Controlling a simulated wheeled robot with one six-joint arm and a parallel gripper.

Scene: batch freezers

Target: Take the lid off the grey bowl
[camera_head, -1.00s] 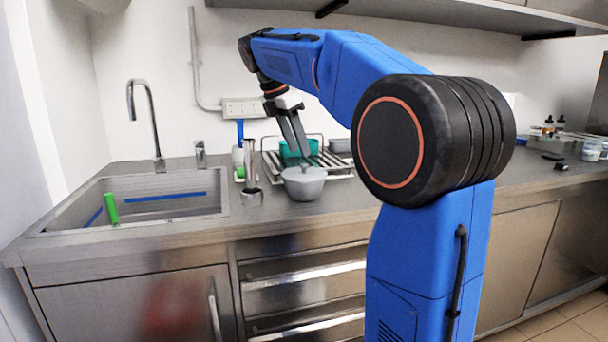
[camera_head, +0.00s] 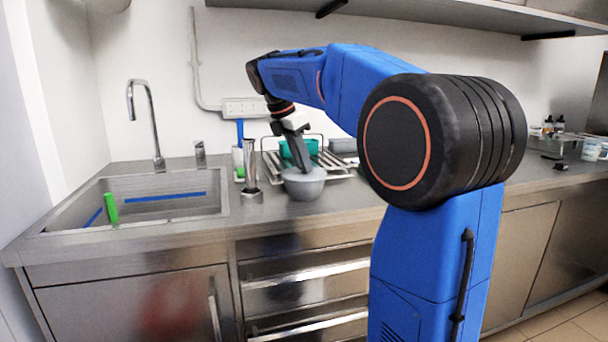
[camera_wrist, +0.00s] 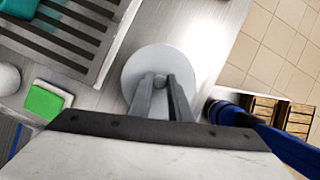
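The grey bowl (camera_head: 305,190) stands on the steel counter in front of the dish rack, with its grey lid (camera_wrist: 154,61) on it. The lid is round with a small knob (camera_wrist: 160,81) in the middle. My gripper (camera_head: 304,172) points down at the lid from above. In the wrist view its two fingers (camera_wrist: 160,88) are apart, with the knob between their tips. I cannot tell whether the tips touch it. In the head view the fingers hide part of the lid and its knob.
A steel cylinder (camera_head: 251,170) stands just left of the bowl. Behind are a wire dish rack (camera_head: 330,160) holding a teal container (camera_head: 298,149). The sink (camera_head: 140,204) lies to the left. A green and white sponge (camera_wrist: 45,100) shows in the wrist view.

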